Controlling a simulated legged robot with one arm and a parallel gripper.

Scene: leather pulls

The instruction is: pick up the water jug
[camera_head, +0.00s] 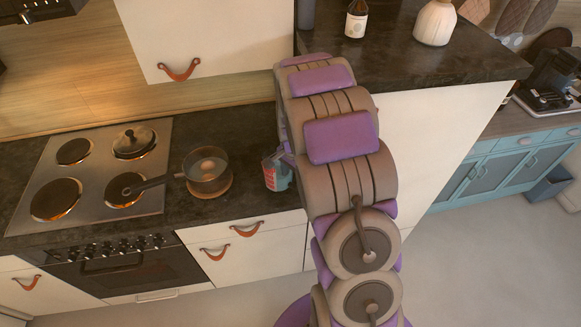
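A small bluish see-through jug with red and white markings (277,174) stands on the dark counter, just left of my arm. It looks like the water jug; its right side is partly covered by my arm. My arm rises from the bottom of the view and blocks much of the counter behind it. A small purple part of my gripper (286,154) shows at the jug's upper right edge. The rest of the gripper is hidden behind the arm, so its opening and any contact with the jug cannot be made out.
A pot (207,171) with a long handle sits left of the jug on a wooden board. A raised counter (460,62) holds a bottle (356,19) and a white vase (434,23). Floor is open at lower right.

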